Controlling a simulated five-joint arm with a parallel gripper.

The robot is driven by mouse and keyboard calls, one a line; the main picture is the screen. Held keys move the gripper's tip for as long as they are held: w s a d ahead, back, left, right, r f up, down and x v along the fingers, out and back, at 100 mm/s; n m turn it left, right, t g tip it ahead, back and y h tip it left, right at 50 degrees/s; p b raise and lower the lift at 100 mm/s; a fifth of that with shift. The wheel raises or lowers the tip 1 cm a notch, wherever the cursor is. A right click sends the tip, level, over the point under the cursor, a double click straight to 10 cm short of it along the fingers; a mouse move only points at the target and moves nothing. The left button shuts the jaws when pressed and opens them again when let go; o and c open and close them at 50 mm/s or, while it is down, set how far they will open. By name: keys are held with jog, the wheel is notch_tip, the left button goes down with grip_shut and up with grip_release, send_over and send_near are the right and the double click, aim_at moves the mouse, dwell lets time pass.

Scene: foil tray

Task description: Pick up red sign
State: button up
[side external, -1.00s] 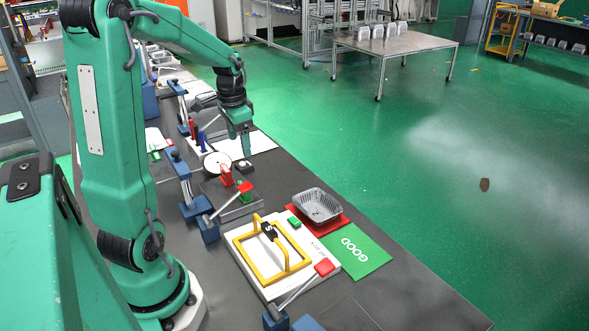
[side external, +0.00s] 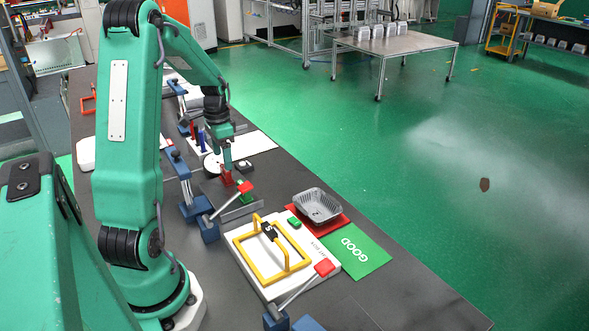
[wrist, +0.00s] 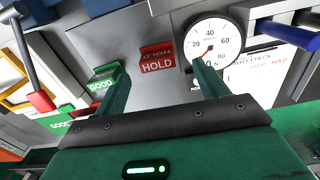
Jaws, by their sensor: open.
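The red sign (side external: 227,179), marked HOLD, stands upright beside a small green sign (side external: 243,194). In the wrist view, the red sign (wrist: 157,65) lies ahead of my gripper (wrist: 163,78), between the lines of its two green fingers. The green GOOD sign (wrist: 106,80) is partly covered by the left finger. In the side view, my gripper (side external: 227,167) points down just above the red sign and overlaps its top. My gripper is open, and nothing shows held in it. I cannot tell whether a finger touches the sign.
A round dial gauge (wrist: 213,43) stands close by the right finger. Clamps with red tips (side external: 324,267) stand along the bench. A yellow-handled fixture (side external: 266,250), a foil tray (side external: 317,206) and a green GOOD mat (side external: 352,251) lie towards the front right.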

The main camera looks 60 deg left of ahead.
aim_at(226, 174)
jog(key=shift+f, duration=0.2)
jog(key=shift+w+d+f, duration=0.1)
jog(key=shift+f, duration=1.2)
jog(key=shift+d+f, duration=0.1)
jog(key=shift+f, duration=1.15)
jog(key=c, duration=1)
jog(key=shift+c, duration=0.2)
jog(key=shift+r, duration=0.1)
